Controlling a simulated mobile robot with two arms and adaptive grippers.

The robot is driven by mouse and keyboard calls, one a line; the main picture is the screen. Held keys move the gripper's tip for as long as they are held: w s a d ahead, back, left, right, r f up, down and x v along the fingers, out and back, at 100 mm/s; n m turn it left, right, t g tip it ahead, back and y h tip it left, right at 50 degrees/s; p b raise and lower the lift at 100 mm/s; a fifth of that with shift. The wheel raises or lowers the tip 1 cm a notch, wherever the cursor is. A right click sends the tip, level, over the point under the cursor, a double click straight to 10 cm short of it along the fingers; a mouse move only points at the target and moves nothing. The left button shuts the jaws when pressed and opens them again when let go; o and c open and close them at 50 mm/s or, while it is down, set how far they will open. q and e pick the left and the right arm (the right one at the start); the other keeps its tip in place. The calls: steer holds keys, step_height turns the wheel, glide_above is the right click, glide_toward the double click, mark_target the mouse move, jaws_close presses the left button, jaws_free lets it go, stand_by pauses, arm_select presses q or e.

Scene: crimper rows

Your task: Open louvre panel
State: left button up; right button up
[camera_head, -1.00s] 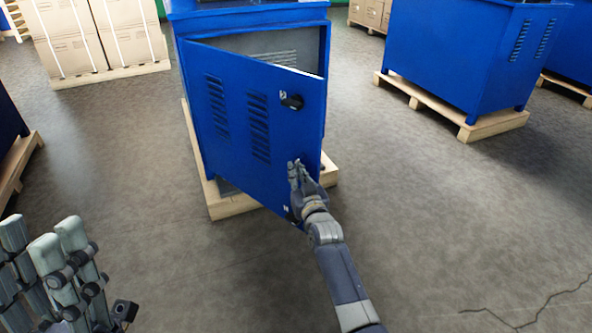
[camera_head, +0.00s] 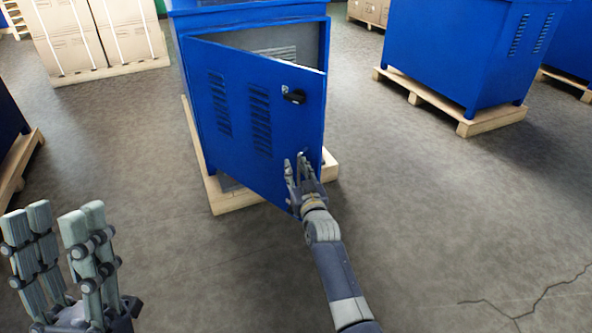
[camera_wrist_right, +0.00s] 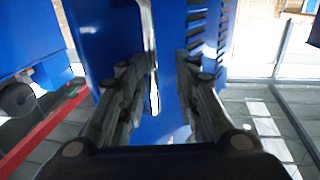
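The blue louvre panel (camera_head: 235,125) is a door on the front of the nearest blue cabinet (camera_head: 250,22). It stands partly open, its right edge swung out toward me, with a dark gap along its top. It has two sets of slots and a black latch (camera_head: 294,96) near its upper right. My right gripper (camera_head: 297,166) is at the panel's lower right edge. In the right wrist view the fingers (camera_wrist_right: 163,72) are apart on either side of the panel's edge; contact cannot be told. My left gripper (camera_head: 61,212) is open and empty at the lower left, away from the panel.
The cabinet stands on a wooden pallet (camera_head: 229,203). Another blue cabinet (camera_head: 450,55) on a pallet is at the right, and strapped boxes (camera_head: 95,35) are at the back left. The grey floor (camera_head: 450,220) around the panel is clear, with a crack at right.

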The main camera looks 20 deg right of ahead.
steer(key=shift+w+a+r, duration=0.1)
steer(key=shift+w+a, duration=0.05)
steer(key=shift+a, duration=0.15)
steer(key=s, duration=1.2)
steer(key=shift+a, duration=0.3)
steer(key=shift+c, duration=0.3)
